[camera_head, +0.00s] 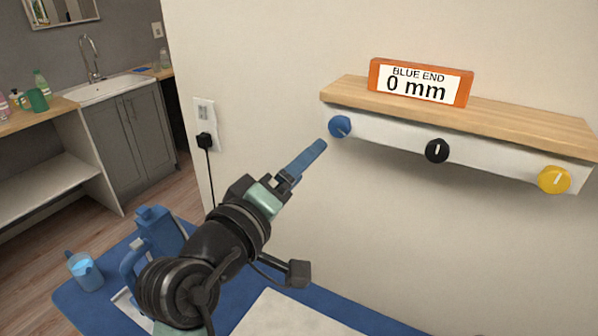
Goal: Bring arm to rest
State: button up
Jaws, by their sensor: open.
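My gripper (305,162) is at the end of my black and teal arm, which reaches up from the bottom of the head view. Its long blue fingers point up and to the right, toward a blue knob (339,126) under the wooden shelf. A small gap of wall shows between the fingertips and the knob. The fingers look nearly edge-on, and nothing shows held between them. My arm hides part of the blue surface below.
Below stand a blue jug (158,232) and a cup (85,271) on a blue surface (75,302). A plug (205,141) sits in the wall.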

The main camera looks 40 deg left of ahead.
jog(key=shift+s, duration=0.2)
jog(key=shift+d, duration=0.1)
dwell(0.4)
jog(key=w+d+r+m+t+h+p, duration=0.15)
jog(key=d+r+m, duration=0.25)
jog(key=d+r, duration=0.4)
jog(key=w+d+r+m+t, duration=0.3)
jog(key=d+r+m, duration=0.1)
jog(key=d+r, duration=0.5)
jog(key=s+d+r+m+t+h, duration=0.3)
jog(key=s+d+r+m+t, duration=0.2)
jog(key=d+r, duration=0.8)
jog(key=s+m, duration=0.2)
jog(key=s, duration=0.1)
jog(key=shift+d, duration=0.4)
jog(key=shift+w+f+t+h, duration=0.1)
jog(key=shift+t+h, duration=0.15)
